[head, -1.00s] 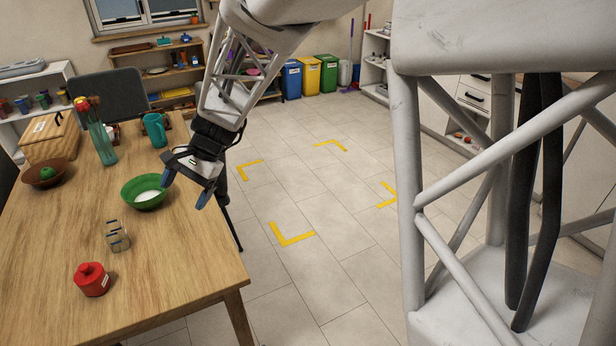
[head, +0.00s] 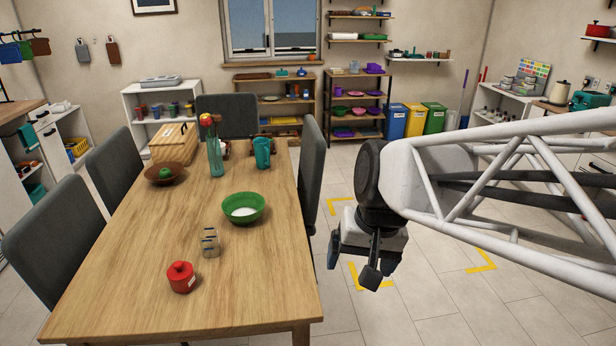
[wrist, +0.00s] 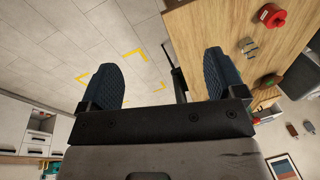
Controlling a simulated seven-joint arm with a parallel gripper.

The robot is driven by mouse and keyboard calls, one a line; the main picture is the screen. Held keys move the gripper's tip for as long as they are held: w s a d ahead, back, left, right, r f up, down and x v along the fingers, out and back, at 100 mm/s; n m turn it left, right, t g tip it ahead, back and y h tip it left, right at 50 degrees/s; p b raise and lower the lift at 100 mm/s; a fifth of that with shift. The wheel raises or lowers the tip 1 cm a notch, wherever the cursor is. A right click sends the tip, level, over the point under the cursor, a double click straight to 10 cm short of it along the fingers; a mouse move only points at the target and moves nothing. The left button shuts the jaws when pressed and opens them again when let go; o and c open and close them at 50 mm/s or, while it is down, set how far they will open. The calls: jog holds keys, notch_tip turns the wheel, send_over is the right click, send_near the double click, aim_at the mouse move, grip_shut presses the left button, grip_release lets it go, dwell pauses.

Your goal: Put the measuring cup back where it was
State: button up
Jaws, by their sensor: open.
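A small clear cup with dark marks (head: 210,242), which looks like the measuring cup, stands on the wooden table (head: 150,265) between a red lidded pot (head: 181,278) and a green bowl (head: 243,209) with white contents. It also shows small in the wrist view (wrist: 248,46). My gripper (head: 362,256) hangs past the table's right edge, above the floor and well apart from the cup. In the wrist view its two blue fingers (wrist: 160,64) are wide apart with nothing between them.
A glass vase with flowers (head: 215,155), a teal mug (head: 262,153), a brown bowl (head: 165,174) and a wooden box (head: 174,144) stand towards the table's far end. Grey chairs (head: 55,230) surround the table. Yellow corner marks (head: 372,277) lie on open floor.

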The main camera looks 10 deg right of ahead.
jog(key=s+d+n+t+h, duration=0.1)
jog(key=s+d, duration=0.2)
jog(key=s, duration=0.3)
jog(key=shift+s+d+n+h, duration=0.15)
jog(key=shift+s+n+h, duration=0.15)
jog(key=shift+n+h, duration=0.1)
dwell(1.0)
